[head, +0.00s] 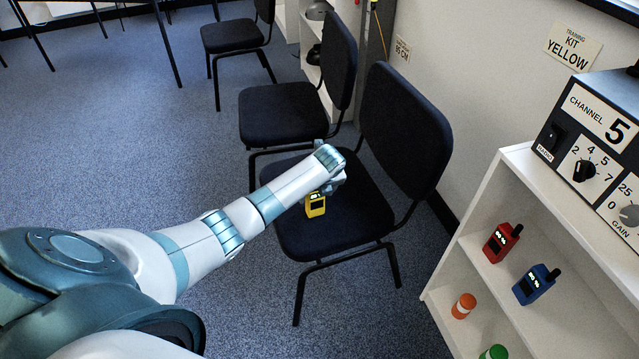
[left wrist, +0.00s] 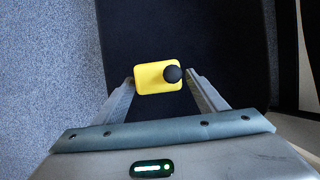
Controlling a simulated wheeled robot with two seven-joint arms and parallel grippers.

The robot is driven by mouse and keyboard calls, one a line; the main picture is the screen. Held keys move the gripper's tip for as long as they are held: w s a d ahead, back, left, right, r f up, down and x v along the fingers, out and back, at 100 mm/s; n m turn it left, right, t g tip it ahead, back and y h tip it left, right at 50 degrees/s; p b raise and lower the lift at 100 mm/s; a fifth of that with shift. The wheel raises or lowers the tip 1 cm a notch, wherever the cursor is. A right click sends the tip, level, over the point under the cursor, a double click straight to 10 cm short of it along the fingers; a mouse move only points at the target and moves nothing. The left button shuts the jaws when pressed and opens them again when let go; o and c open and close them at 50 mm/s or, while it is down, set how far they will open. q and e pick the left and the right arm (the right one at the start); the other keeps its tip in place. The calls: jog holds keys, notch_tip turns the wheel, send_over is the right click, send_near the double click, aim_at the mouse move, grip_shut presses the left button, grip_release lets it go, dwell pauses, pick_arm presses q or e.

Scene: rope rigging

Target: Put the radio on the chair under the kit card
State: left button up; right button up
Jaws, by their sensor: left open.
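The yellow radio (head: 315,206) stands on the black seat of the nearest chair (head: 350,228), its display towards me. In the left wrist view I see the radio (left wrist: 149,79) from above with its round black antenna tip. My left gripper (head: 327,189) is open, with one finger on each side of the radio; in the left wrist view the fingertips (left wrist: 160,80) are close to its sides, and I cannot tell whether they touch. The kit card (head: 573,46), reading "TRAINING KIT YELLOW", is on the wall at the upper right. My right gripper is not in view.
A white shelf (head: 478,266) at the right holds a red radio (head: 500,243), a blue radio (head: 534,286), and orange and green items. A channel box (head: 590,140) sits on top. More chairs (head: 285,113) stand behind. Carpet at the left is mostly clear.

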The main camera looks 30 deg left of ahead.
pick_arm(q)
jog(key=v, duration=0.9)
jog(key=shift+p, duration=0.35)
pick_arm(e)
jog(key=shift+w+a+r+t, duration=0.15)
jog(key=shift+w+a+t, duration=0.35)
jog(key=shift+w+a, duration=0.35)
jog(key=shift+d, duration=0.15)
pick_arm(q)
jog(key=s+d+f+n+t+h, duration=0.25)
jog(key=s+d+n, duration=0.2)
jog(key=d, duration=0.45)
jog(key=s+d+f+n+t+h, duration=0.25)
jog(key=d+f+n, duration=0.2)
jog(key=d, duration=0.35)
jog(key=s+f+n+g, duration=0.2)
jog(key=s+f+n, duration=0.5)
jog(key=s+f, duration=0.7)
jog(key=s+f+n+g, duration=0.2)
jog(key=s+f+n, duration=0.5)
jog(key=s+f, duration=0.8)
jog(key=s, duration=0.4)
jog(key=shift+s+d+y, duration=0.15)
jog(key=shift+s+y, duration=0.05)
jog(key=shift+y, duration=0.2)
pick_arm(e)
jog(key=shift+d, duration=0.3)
